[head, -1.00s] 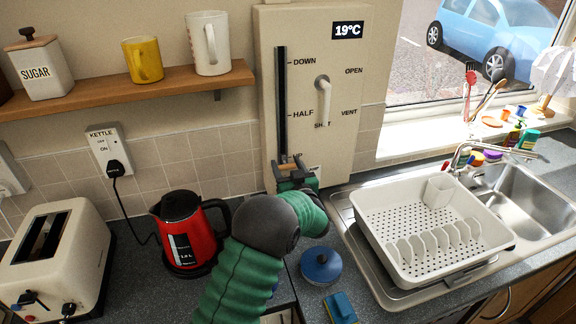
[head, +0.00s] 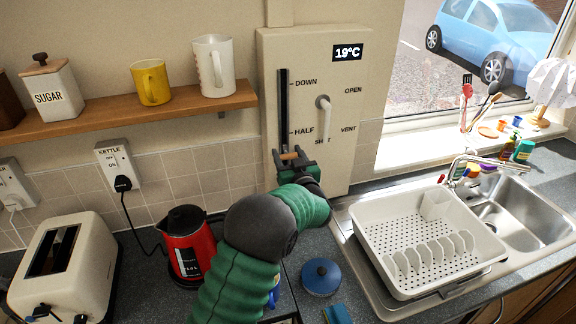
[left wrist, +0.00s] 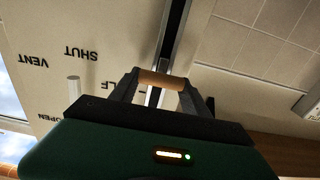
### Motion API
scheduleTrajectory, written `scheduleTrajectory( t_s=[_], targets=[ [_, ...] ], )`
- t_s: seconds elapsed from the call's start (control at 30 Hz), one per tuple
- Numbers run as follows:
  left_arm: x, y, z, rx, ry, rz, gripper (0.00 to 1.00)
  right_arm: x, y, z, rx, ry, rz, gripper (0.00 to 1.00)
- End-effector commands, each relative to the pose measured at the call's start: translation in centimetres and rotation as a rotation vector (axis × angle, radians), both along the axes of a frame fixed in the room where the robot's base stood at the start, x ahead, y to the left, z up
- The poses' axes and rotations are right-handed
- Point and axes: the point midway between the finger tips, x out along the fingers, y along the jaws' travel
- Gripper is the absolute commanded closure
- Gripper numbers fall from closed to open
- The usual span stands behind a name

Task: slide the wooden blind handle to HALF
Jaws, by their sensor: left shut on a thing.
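The wooden blind handle (head: 289,155) is a short brown cylinder at the dark vertical slot (head: 284,105) of the cream wall panel (head: 345,100). It sits below the HALF mark (head: 305,132) in the head view. My left gripper (head: 292,163) is shut on the handle. The left wrist view shows the handle (left wrist: 161,79) lying crosswise between the two fingers, in front of the slot. The DOWN mark (head: 306,83) is near the slot's top. The gripper covers the slot's lower end and the UP mark. My right gripper is not in view.
A white lever (head: 325,118) stands on the panel right of the slot, beside OPEN, VENT and SHUT. A red kettle (head: 187,245) stands left of my arm. A shelf (head: 150,107) holds mugs.

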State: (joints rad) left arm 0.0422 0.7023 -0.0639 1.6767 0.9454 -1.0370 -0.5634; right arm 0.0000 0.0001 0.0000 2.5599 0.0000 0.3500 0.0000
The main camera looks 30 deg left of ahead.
Motion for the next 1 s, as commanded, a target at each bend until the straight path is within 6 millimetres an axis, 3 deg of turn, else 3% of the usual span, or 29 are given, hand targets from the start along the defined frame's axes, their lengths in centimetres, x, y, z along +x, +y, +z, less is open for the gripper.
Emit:
scheduleTrajectory(
  t_s=[0.03, 0.2, 0.6, 0.63, 0.8, 1.0],
  targets=[
    [0.0, 0.0, 2.4, -0.001, -0.001, 0.000, 1.00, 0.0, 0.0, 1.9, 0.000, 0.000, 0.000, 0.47],
    [0.0, -0.1, 4.9, -0.004, 0.005, 0.000, 1.00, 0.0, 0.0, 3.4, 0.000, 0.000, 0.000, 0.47],
    [0.0, -0.1, 5.0, -0.006, 0.010, -0.002, 1.00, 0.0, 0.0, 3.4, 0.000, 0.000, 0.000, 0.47],
    [0.0, -0.1, 5.0, -0.006, 0.009, -0.002, 0.43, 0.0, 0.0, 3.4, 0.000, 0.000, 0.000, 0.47],
    [0.0, -0.1, 5.1, -0.006, 0.009, -0.001, 0.24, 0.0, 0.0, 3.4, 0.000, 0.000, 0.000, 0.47],
    [-0.1, -0.1, 5.2, -0.006, 0.007, 0.000, 0.24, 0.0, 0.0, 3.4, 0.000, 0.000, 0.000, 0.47]
  ],
)
